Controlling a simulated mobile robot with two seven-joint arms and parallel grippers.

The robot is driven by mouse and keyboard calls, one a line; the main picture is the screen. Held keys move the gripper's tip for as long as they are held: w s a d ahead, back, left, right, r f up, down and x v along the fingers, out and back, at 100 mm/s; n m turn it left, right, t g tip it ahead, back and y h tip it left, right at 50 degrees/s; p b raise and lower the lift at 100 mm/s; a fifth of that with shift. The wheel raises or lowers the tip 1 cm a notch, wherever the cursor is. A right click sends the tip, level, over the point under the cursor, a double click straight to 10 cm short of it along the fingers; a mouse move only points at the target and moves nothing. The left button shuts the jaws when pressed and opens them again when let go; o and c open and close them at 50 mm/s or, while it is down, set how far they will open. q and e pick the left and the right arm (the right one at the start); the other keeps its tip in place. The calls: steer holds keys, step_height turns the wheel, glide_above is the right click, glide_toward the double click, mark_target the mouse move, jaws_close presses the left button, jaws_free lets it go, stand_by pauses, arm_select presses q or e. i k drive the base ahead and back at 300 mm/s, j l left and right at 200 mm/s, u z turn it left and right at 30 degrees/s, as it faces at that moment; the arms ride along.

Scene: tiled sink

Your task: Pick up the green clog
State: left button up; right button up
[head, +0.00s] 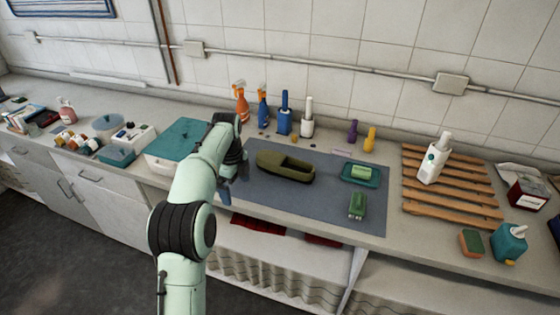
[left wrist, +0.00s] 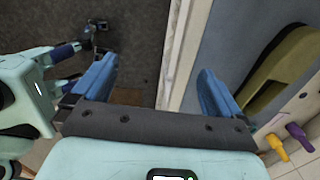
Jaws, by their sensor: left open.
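The green clog (head: 285,167) is a dark olive, open-topped shoe lying on the grey-blue mat (head: 268,196), towards the mat's back left. In the left wrist view the clog (left wrist: 268,85) shows partly at the right edge, outside the jaws. My left gripper (head: 228,183) is at the mat's left edge, left of the clog and apart from it. In the left wrist view its blue fingers (left wrist: 155,70) are wide apart with nothing between them; the counter's front edge shows below.
A teal-lidded box (head: 178,143) stands left of the mat, close to my left arm. Spray bottles, including an orange one (head: 241,103), stand behind the mat. A teal tray (head: 361,174) and a green brush (head: 357,205) lie right of the clog. A wooden rack (head: 455,212) is farther right.

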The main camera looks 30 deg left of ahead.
mark_target(273, 163)
steer(key=i, duration=0.95)
